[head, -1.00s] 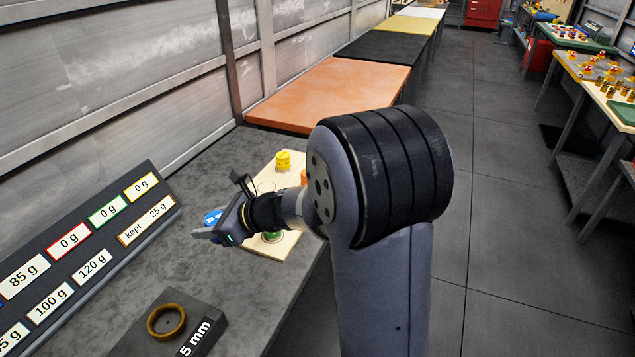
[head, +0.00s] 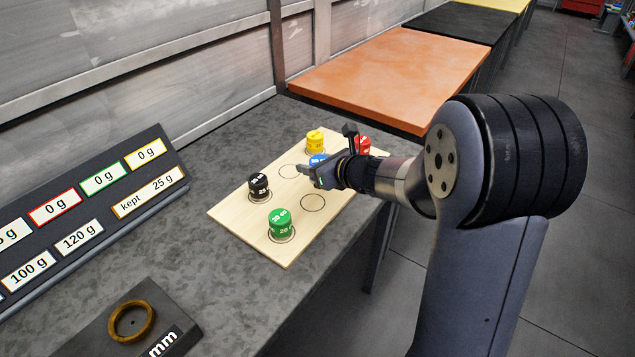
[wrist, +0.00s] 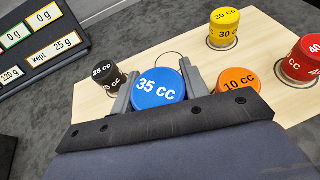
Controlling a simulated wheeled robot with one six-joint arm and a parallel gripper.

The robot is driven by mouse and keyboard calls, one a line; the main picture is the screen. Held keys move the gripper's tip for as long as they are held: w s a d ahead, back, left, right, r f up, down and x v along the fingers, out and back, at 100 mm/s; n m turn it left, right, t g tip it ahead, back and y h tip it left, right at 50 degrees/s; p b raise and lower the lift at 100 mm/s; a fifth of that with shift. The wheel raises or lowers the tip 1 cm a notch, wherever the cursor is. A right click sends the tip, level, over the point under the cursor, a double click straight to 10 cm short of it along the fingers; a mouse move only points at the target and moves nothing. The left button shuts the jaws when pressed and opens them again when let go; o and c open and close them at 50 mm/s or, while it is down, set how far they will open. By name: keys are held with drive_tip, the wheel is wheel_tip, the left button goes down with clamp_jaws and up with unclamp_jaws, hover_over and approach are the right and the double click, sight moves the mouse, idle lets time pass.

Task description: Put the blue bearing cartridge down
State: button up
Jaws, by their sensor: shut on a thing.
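The blue bearing cartridge, marked 35 cc, (wrist: 158,90) is between the two fingers of my gripper (wrist: 156,84), which is shut on it. In the head view the blue cartridge (head: 317,159) shows partly behind my gripper (head: 312,172), over the pale wooden board (head: 235,213). I cannot tell whether its base touches the board. Ringed empty spots show on the board, one beyond the cartridge in the wrist view and one in front of my gripper in the head view.
On the board stand a black cartridge (head: 258,187), a green one (head: 281,223), a yellow one (head: 315,141) and a red one (head: 363,146). An orange cartridge (wrist: 238,84) is close beside my right finger. A display panel (head: 85,215) and a brass ring (head: 131,321) are leftward.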

sight(315, 193)
drive_tip(key=shift+f+b, duration=0.45)
drive_tip(key=shift+f, duration=2.15)
drive_tip(key=shift+f, duration=0.2)
drive_tip(key=o, duration=1.3)
drive_tip(key=shift+c, duration=0.2)
drive_tip(key=shift+r, duration=0.1)
drive_tip(key=shift+r, duration=0.15)
drive_tip(key=v, duration=1.2)
